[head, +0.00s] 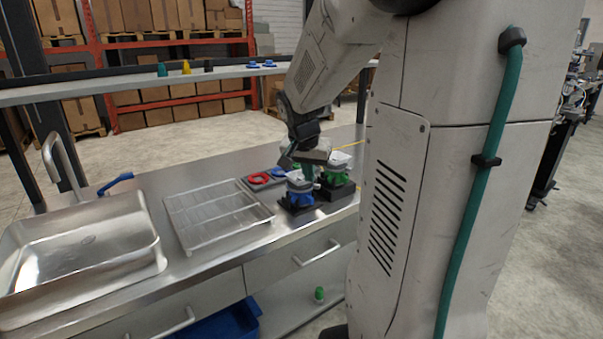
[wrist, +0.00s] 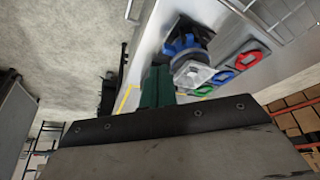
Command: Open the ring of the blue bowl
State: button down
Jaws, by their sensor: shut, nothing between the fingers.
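The blue bowl (head: 298,194) stands on a black base on the steel counter in the head view, with a pale, clear-looking part on top. It also shows in the wrist view (wrist: 184,45), with the square pale part nearest the camera. My gripper (head: 307,172) is shut and empty, its green fingers pointing down close by the blue bowl. In the wrist view the shut fingers (wrist: 156,86) are beside the bowl; I cannot tell whether they touch it. The state of the bowl's ring is too small to tell.
A green bowl (head: 335,174) on a black base stands right of the blue one. Behind and left lies a tray with a red ring (head: 258,179) and a blue ring (head: 278,173). A wire rack (head: 215,211) and a sink (head: 80,250) are farther left.

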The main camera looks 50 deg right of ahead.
aim_at(317, 187)
jog(key=x, duration=0.7)
jog(key=shift+f, duration=0.25)
jog(key=shift+w+d, duration=0.25)
jog(key=shift+d, duration=0.35)
jog(key=shift+w+d, duration=0.25)
jog(key=shift+d, duration=0.35)
jog(key=shift+w+d, duration=0.35)
jog(key=shift+d, duration=0.35)
jog(key=shift+a, duration=0.1)
